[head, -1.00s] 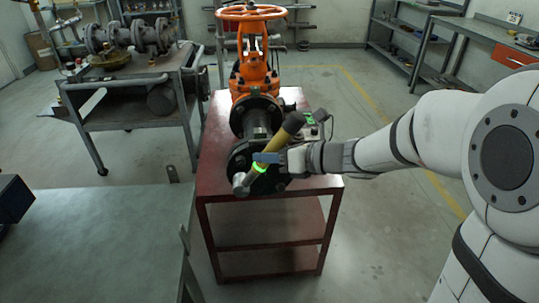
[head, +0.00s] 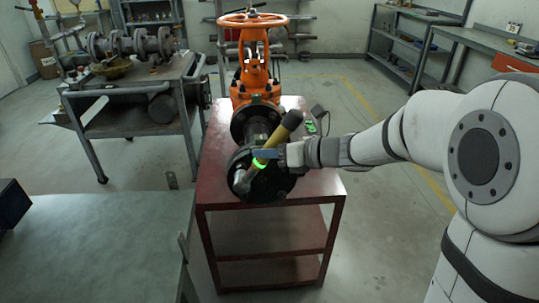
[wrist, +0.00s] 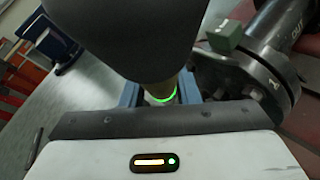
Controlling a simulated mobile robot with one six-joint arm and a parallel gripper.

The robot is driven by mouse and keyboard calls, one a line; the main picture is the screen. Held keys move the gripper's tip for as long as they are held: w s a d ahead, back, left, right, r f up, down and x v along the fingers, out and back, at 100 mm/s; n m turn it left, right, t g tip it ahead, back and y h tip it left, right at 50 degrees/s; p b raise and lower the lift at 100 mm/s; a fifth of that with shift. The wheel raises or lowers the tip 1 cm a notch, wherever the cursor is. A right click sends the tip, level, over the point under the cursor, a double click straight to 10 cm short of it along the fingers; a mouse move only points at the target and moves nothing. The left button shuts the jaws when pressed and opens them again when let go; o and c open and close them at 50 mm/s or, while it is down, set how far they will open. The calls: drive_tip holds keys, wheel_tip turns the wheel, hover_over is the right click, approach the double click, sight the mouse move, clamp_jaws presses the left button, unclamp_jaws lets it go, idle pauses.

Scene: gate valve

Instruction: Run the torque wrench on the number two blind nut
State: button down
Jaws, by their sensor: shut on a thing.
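The torque wrench (head: 267,154) has a yellow-olive shaft, a dark grip end, a glowing green ring and a silver head at lower left. My gripper (head: 267,154) is shut on its shaft near the ring. The wrench slants across the front of the dark blind flange (head: 270,187), head low and grip high. Whether the head touches a nut cannot be told. In the wrist view the dark grip hides much of the top, above the green ring (wrist: 166,97) and blue fingers.
The orange valve with handwheel (head: 254,57) stands behind the flange on a red stand (head: 225,213). A green-topped bench (head: 100,240) is at lower left, a grey cart (head: 130,115) farther back. A small dark device (head: 319,112) lies right of the valve.

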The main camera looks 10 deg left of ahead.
drive_tip(key=shift+w+r, duration=0.1)
drive_tip(key=shift+w, duration=0.05)
idle(0.3)
drive_tip(key=shift+w+a+b, duration=0.15)
drive_tip(key=shift+w+a, duration=0.05)
drive_tip(key=shift+w, duration=0.55)
drive_tip(key=shift+w+a+b, duration=0.15)
drive_tip(key=shift+w+a, duration=0.05)
drive_tip(key=shift+w, duration=0.5)
drive_tip(key=shift+w+a+b, duration=0.15)
drive_tip(key=shift+w+b, duration=0.3)
drive_tip(key=shift+b, duration=0.35)
idle(0.9)
drive_tip(key=shift+w+r, duration=0.15)
idle(0.9)
drive_tip(key=shift+s+b, duration=0.25)
drive_tip(key=shift+b, duration=0.55)
idle(0.6)
